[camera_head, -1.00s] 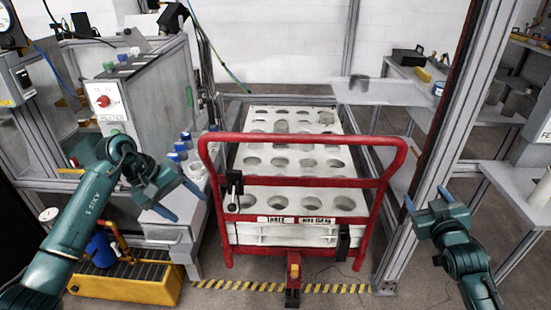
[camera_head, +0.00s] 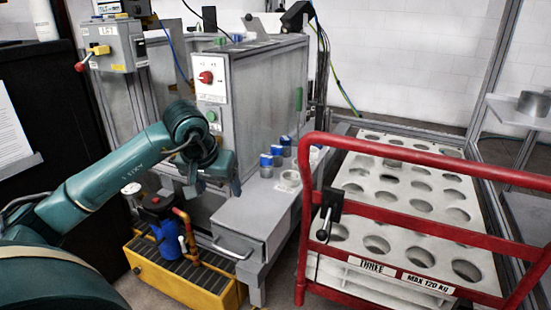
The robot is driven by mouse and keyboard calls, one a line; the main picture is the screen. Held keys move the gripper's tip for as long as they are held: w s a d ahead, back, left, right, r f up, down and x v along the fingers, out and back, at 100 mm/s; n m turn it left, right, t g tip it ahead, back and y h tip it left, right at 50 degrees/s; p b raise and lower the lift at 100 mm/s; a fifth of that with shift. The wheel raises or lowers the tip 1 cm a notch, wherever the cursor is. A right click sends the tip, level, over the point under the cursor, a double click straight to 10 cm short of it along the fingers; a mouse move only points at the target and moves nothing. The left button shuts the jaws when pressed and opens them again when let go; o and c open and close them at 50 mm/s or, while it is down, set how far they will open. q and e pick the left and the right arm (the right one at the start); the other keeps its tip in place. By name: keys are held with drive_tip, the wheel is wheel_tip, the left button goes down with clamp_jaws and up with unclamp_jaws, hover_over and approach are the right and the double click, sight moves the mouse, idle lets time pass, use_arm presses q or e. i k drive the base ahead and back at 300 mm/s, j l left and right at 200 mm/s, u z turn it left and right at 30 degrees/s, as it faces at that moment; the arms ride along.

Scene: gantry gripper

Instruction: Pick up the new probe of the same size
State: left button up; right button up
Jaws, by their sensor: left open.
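Several small cylinders with blue tops (camera_head: 277,155) stand in a row on the grey bench (camera_head: 255,212), beside the grey cabinet. A pale round ring-like part (camera_head: 289,180) lies in front of them. I cannot tell which of these is the probe or compare sizes. My left gripper (camera_head: 213,187) is open and points down, left of the row and apart from it, in front of the cabinet. I see nothing held in it. My right gripper is out of view. A grey metal cylinder (camera_head: 533,103) stands on a shelf at the right.
A red-railed cart (camera_head: 420,159) with a white tray of round holes (camera_head: 410,193) fills the right. The grey cabinet (camera_head: 265,95) has a red switch. A yellow base with a blue pump (camera_head: 164,230) stands below my left arm. A black panel (camera_head: 75,120) is at far left.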

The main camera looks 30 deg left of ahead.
sight(266, 160)
drive_tip(key=i+j, duration=0.25)
drive_tip(key=i, duration=0.25)
drive_tip(key=i+j, duration=0.2)
drive_tip(key=i, duration=0.3)
